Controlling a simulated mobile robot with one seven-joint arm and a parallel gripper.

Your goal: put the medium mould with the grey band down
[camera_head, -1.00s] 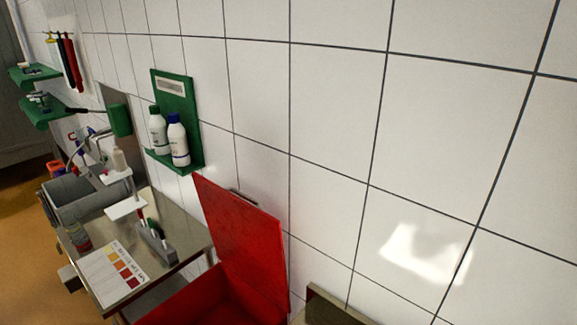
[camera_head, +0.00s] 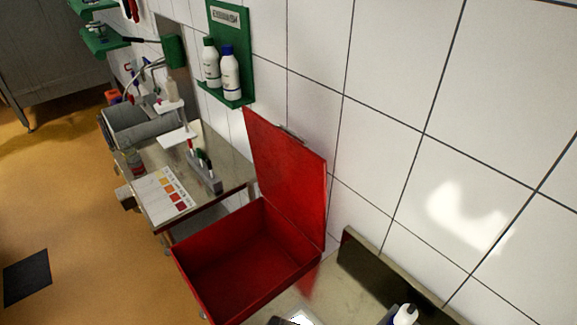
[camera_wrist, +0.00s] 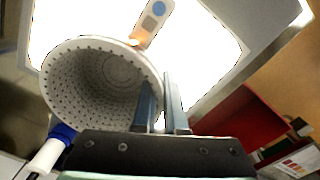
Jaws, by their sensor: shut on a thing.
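A white perforated mould (camera_wrist: 85,85) fills the left of the wrist view, its open mouth facing the camera. My gripper (camera_wrist: 162,95) is shut on the mould's right wall, with one finger inside the mouth and one outside. No grey band can be made out on it. Behind it is a bright, glaring white surface (camera_wrist: 210,55) with a small grey panel (camera_wrist: 152,20) bearing a blue button. I cannot tell whether the mould touches that surface. Neither the mould nor my gripper can be made out in the head view.
An open red box (camera_head: 245,270) with its lid up stands left of a steel counter (camera_head: 365,285). A bottle (camera_head: 405,314) shows at the bottom edge; a blue-and-white bottle (camera_wrist: 50,150) is near the mould in the wrist view. A tiled wall (camera_head: 400,100) bounds the counter.

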